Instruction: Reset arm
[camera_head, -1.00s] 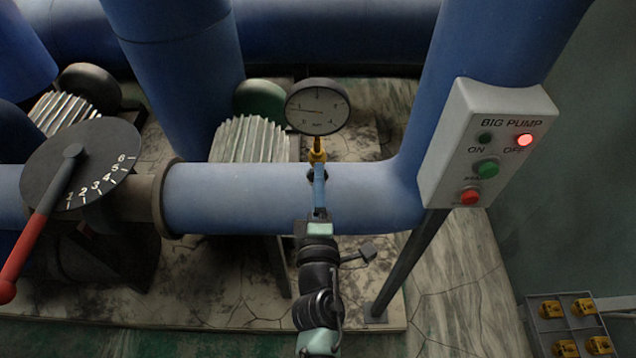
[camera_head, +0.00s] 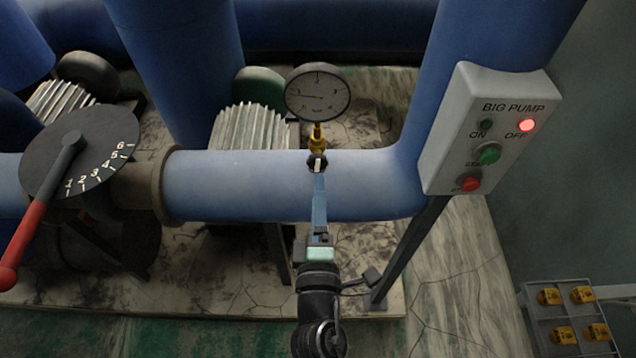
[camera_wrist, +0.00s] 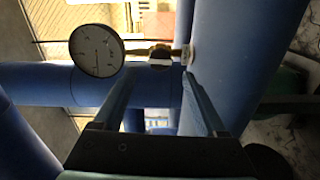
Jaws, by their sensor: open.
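My gripper (camera_head: 318,180) is in front of the blue horizontal pipe (camera_head: 240,180), just below the brass fitting under the pressure gauge (camera_head: 317,93). In the wrist view my gripper (camera_wrist: 160,78) has its two fingers spread apart. Nothing is seen held between them. The gauge (camera_wrist: 96,50) and its fitting with a dark, white-marked part (camera_wrist: 160,58) lie beyond the fingertips. From the head view I cannot tell whether a fingertip touches the fitting.
A control box (camera_head: 488,130) marked BIG PUMP stands at right, its red OFF lamp lit. A dial with a red-handled lever (camera_head: 30,225) is at left. A panel with yellow switches (camera_head: 568,315) sits low right. Floor is clear between box and panel.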

